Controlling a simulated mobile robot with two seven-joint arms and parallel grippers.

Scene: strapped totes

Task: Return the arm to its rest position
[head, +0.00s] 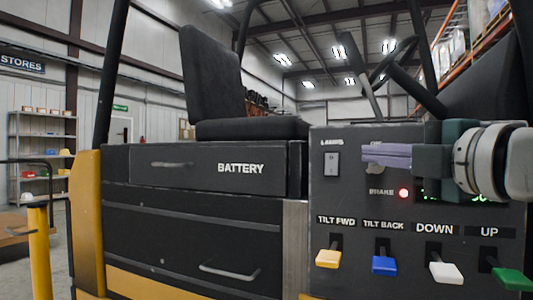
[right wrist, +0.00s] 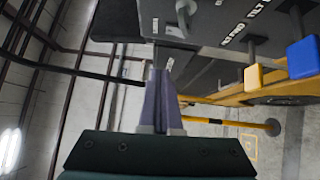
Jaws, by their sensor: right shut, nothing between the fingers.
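My right gripper (head: 368,153) comes in from the right in the head view, in front of the upper part of the dark control panel (head: 340,198). Its purple fingers are together with nothing between them and point left. They hide part of the panel near the brake label. In the right wrist view the closed fingers (right wrist: 160,78) point up the picture, with the panel beyond them. I cannot tell how far the fingertips are from the panel. My left gripper is in neither view.
Yellow (head: 328,259), blue (head: 384,265), white (head: 446,272) and green (head: 512,279) levers stick out low on the panel. A red light (head: 403,193) glows beside the brake label. A battery drawer (head: 205,170), seat (head: 213,75) and black posts stand left. A shelf (head: 42,150) is farther back.

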